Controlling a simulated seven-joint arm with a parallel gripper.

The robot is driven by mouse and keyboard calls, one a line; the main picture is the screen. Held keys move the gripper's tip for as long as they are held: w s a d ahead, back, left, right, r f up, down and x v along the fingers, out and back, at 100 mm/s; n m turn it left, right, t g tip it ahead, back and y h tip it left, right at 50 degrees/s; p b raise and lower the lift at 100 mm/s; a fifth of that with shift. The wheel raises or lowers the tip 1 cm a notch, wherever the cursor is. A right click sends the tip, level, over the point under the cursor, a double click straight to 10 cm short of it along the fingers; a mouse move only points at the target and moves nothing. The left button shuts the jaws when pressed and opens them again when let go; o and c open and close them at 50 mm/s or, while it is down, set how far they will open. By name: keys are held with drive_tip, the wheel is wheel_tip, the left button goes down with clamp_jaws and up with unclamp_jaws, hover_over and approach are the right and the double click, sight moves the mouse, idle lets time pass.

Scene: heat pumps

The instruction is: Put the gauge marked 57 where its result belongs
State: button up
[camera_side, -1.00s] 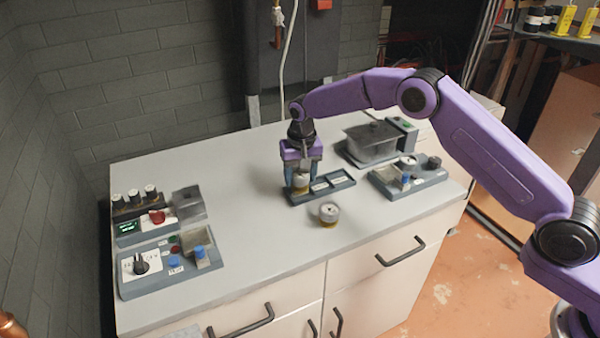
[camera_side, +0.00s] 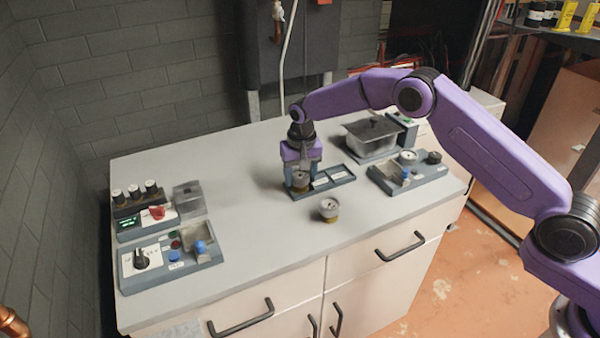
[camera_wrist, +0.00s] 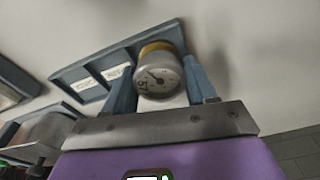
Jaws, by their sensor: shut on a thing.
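My gripper (camera_side: 301,178) is shut on a round gauge (camera_wrist: 158,78) with a pale dial, grey body and yellow band. In the wrist view its dial reads 57, and one finger stands on each side. In the side view the held gauge (camera_side: 300,181) is at the left end of a dark blue-grey tray (camera_side: 343,184). The tray (camera_wrist: 57,74) also shows in the wrist view, with two white labels in its other compartments. I cannot tell whether the gauge rests on the tray floor.
A second gauge (camera_side: 329,208) stands on the bench in front of the tray. A panel with a dial gauge (camera_side: 407,157) is to the right, and a lidded grey box (camera_side: 372,136) behind. A control panel (camera_side: 170,262) is at the left. The bench between is clear.

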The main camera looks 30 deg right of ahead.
sight(303, 179)
drive_tip(key=o, duration=1.4)
drive_tip(key=shift+f, duration=0.1)
drive_tip(key=shift+s+a+r, duration=0.1)
drive_tip(key=shift+s+r, duration=0.25)
drive_tip(key=shift+r, duration=2.55)
drive_tip(key=shift+s+a+r, duration=0.1)
drive_tip(key=shift+s+r, duration=0.2)
drive_tip(key=shift+r, duration=2.6)
drive_tip(key=shift+s+r, duration=0.35)
drive_tip(key=shift+r, duration=2.55)
drive_tip(key=shift+s, duration=0.15)
